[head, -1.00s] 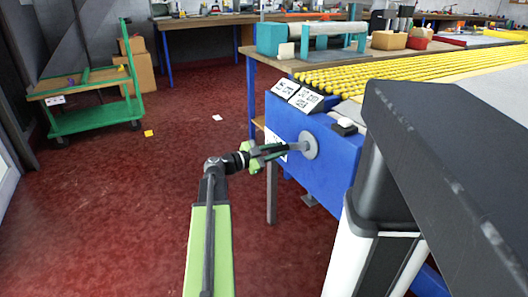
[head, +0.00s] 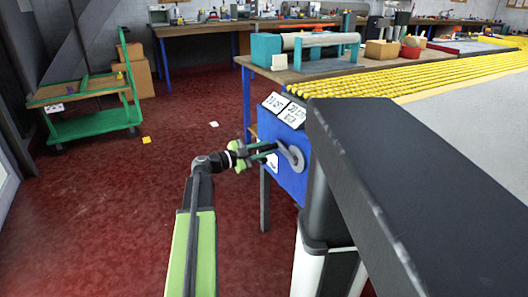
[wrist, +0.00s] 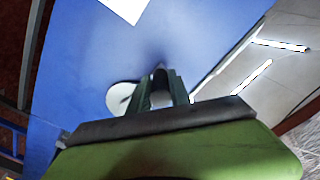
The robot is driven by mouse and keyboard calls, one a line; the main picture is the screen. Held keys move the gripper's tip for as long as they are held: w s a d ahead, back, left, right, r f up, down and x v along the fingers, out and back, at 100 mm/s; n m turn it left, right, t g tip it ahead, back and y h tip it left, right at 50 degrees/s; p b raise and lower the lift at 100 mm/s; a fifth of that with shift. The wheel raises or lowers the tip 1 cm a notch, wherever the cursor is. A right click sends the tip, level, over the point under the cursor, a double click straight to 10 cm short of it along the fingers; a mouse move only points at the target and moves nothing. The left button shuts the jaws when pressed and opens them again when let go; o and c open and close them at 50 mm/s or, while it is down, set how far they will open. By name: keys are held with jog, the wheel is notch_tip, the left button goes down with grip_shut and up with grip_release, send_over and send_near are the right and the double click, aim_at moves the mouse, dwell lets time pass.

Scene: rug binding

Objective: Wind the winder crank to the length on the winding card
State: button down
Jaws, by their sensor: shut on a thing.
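The winder is a blue box (head: 290,182) at the end of the table with yellow rods. Its grey crank disc (head: 297,157) is on the face towards my arm. My gripper (head: 272,149) is shut on the crank handle, left of the disc. In the wrist view my gripper's fingers (wrist: 160,90) are against the blue panel (wrist: 85,60), and the pale disc (wrist: 120,97) is beside them, partly hidden. Two white cards (head: 292,115) (head: 275,102) with black writing lie on the sloped top of the winder; I cannot read them surely.
A large dark slab (head: 400,190) fills the right foreground, close to the winder. A green cart (head: 95,118) stands at the left. Yellow (head: 146,140) and white scraps (head: 214,124) lie on the red floor.

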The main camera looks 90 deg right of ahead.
jog(key=shift+s+d+r, duration=0.15)
jog(key=shift+s+r, duration=0.05)
jog(key=c, duration=1.3)
grip_release()
jog(key=shift+o, duration=0.5)
jog(key=shift+f, duration=0.1)
jog(key=shift+w, duration=0.1)
jog(key=v, duration=1.7)
jog(key=shift+w, duration=0.1)
